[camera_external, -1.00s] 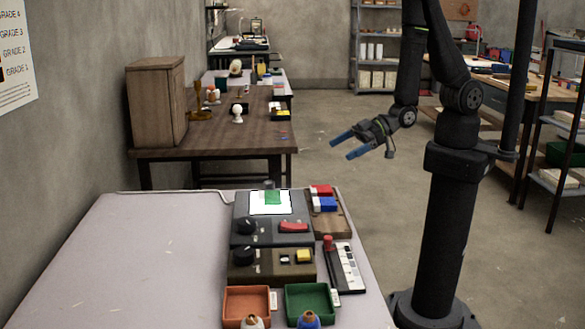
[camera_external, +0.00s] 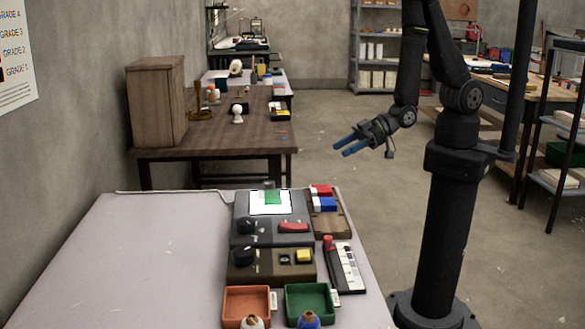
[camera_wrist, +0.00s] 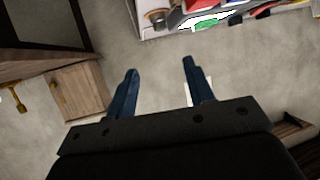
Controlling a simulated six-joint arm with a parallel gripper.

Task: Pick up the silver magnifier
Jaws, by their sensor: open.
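My gripper (camera_external: 339,147) hangs in the air at the right, beyond the far right corner of the pale table and over the floor. Its two blue fingers are apart with nothing between them, as the wrist view (camera_wrist: 160,68) also shows. I cannot make out a silver magnifier for certain. A small grey cylinder (camera_external: 269,184) stands at the table's far edge behind the lit screen. A round grey and tan piece (camera_wrist: 158,17) shows at the top of the wrist view. I cannot tell whether either is the magnifier.
A brown table (camera_external: 215,140) with a wooden cabinet (camera_external: 157,103) stands behind.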

